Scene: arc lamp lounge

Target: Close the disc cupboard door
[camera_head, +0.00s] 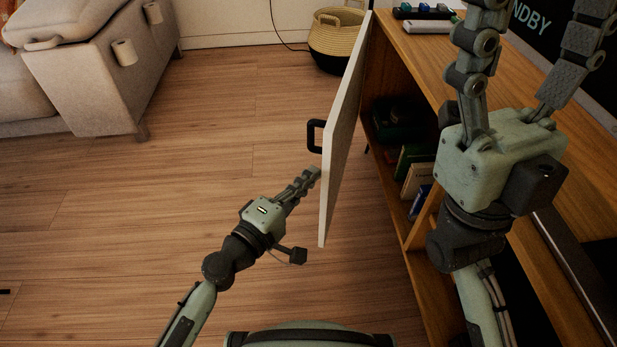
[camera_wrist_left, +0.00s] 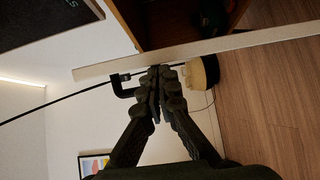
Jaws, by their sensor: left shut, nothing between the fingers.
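The disc cupboard door (camera_head: 343,130) is a pale panel standing open, swung out from the wooden cupboard (camera_head: 425,55). A black handle (camera_head: 314,136) is on its left face. My left gripper (camera_head: 316,172) is shut and empty, with its fingertips at the door's handle-side face, just below the handle. In the left wrist view, the door shows as a pale strip (camera_wrist_left: 230,43) across the fingertips (camera_wrist_left: 158,68), and the handle (camera_wrist_left: 122,87) is beside them. Whether the fingertips touch the door is unclear. My right gripper (camera_head: 540,25) is above the cupboard top, fingers spread and empty.
Books (camera_head: 416,180) stand inside the open cupboard. Small items (camera_head: 425,12) lie on its top, near a dark screen (camera_head: 560,45). A woven basket (camera_head: 336,40) stands behind the door and a sofa (camera_head: 95,70) is at upper left. The wooden floor between is clear.

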